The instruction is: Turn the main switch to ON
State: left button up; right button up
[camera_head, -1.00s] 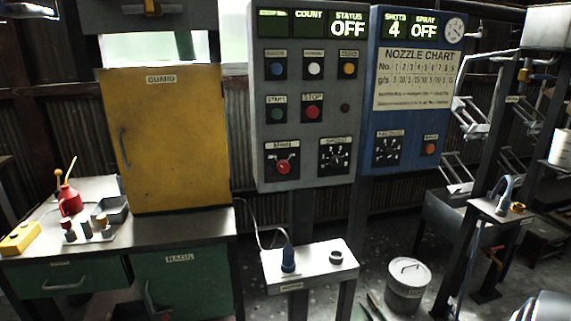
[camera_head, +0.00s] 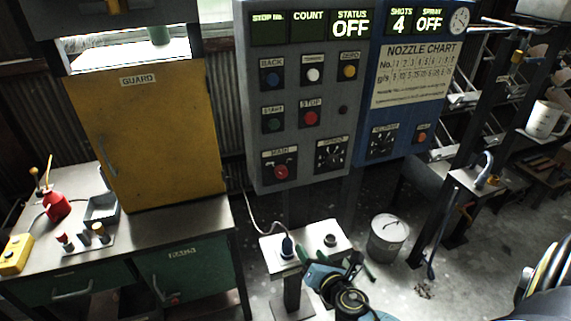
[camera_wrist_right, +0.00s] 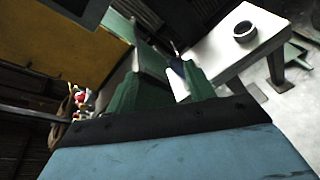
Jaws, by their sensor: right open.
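The main switch (camera_head: 281,172) is a red rotary knob on a dark plate, low on the left of the grey control panel (camera_head: 262,100). The panel's STATUS display (camera_head: 352,22) reads OFF. My right gripper (camera_head: 332,266) is in the lower middle of the head view, below the panel and apart from the switch. In the right wrist view its green fingers (camera_wrist_right: 160,85) stand apart with nothing between them. The switch does not show in the wrist view. My left gripper is not in view.
A blue panel (camera_head: 415,110) adjoins on the right, a yellow guard door (camera_head: 155,145) on the left. A lidded bucket (camera_head: 388,236) stands on the floor.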

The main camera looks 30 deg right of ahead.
aim_at(283, 175)
notch_tip(283, 175, up, 14)
jog(key=w+a+n+t+p, duration=0.1)
jog(key=w+n+t+p, duration=0.15)
jog(key=n, duration=0.25)
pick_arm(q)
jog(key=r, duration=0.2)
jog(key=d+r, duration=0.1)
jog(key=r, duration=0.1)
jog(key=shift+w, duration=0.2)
pick_arm(e)
jog(key=shift+t, duration=0.45)
jog(key=w, duration=0.4)
jog(key=w+d, duration=0.1)
jog(key=w, duration=0.3)
jog(key=w+d, duration=0.1)
jog(key=w, duration=0.3)
jog(key=shift+w+d+r, duration=0.2)
jog(key=shift+w+r, duration=0.15)
jog(key=shift+r, duration=0.05)
jog(key=c, duration=1)
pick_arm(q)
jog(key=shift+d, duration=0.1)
pick_arm(e)
jog(key=shift+o, duration=0.2)
